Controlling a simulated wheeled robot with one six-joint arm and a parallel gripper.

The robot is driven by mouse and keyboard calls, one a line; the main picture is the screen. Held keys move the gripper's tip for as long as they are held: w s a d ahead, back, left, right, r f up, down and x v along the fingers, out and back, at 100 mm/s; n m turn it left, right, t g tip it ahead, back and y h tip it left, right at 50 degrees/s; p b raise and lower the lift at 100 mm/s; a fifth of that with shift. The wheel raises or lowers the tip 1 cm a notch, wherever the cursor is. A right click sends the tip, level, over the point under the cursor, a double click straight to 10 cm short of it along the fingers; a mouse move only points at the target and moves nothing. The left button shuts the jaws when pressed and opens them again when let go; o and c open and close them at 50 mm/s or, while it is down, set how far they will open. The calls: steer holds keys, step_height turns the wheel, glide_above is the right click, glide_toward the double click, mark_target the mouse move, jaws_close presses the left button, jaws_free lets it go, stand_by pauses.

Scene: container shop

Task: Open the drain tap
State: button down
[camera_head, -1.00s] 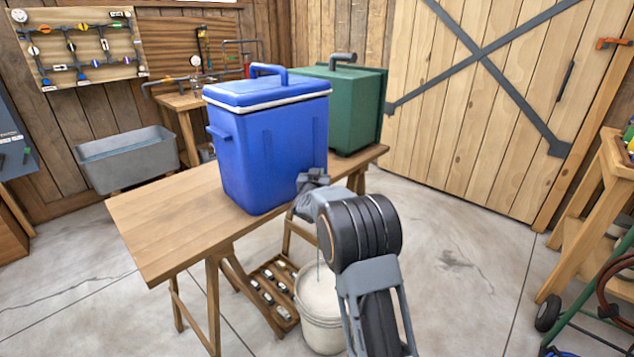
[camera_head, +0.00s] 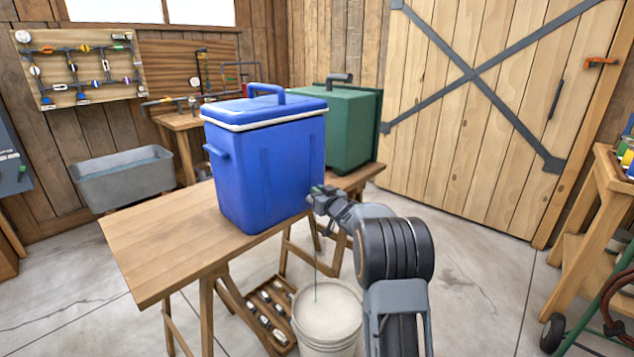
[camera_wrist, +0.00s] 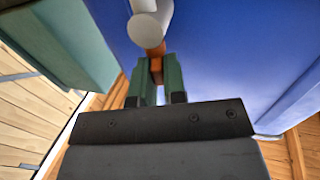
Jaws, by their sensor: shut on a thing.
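A blue cooler (camera_head: 262,165) with a white-edged lid stands upright on a wooden trestle table (camera_head: 165,235). In the wrist view, the drain tap (camera_wrist: 148,22) is a pale grey body beside the blue wall (camera_wrist: 235,50), with an orange-brown part (camera_wrist: 157,50) below it. My gripper (camera_wrist: 156,75) has its green fingers shut on that orange-brown part. In the head view, my gripper (camera_head: 318,197) is at the cooler's lower right edge and hides the tap. A thin vertical line runs from there down to a white bucket (camera_head: 328,318) on the floor.
A green box-like cooler (camera_head: 348,130) stands behind the blue one on the table. A crate of small items (camera_head: 268,318) sits low beside the bucket. A grey trough (camera_head: 125,180) is at the left. Open concrete floor lies to the right.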

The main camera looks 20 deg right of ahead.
steer(key=shift+d+r+n+g+y+p, duration=0.2)
steer(key=shift+n+y+p, duration=0.45)
steer(key=shift+y+p, duration=0.45)
steer(key=shift+d+f+n+g+y+p, duration=0.1)
steer(key=shift+n+g+y+p, duration=0.2)
steer(key=shift+n+y+p, duration=0.7)
steer(key=shift+m+p, duration=0.25)
steer(key=shift+p, duration=0.1)
steer(key=c, duration=1.2)
jaws_free()
steer(key=shift+w, duration=0.1)
steer(key=v, duration=1.3)
steer(key=shift+s+d+p, duration=0.15)
steer(key=shift+s+p, duration=0.15)
steer(key=shift+s, duration=0.1)
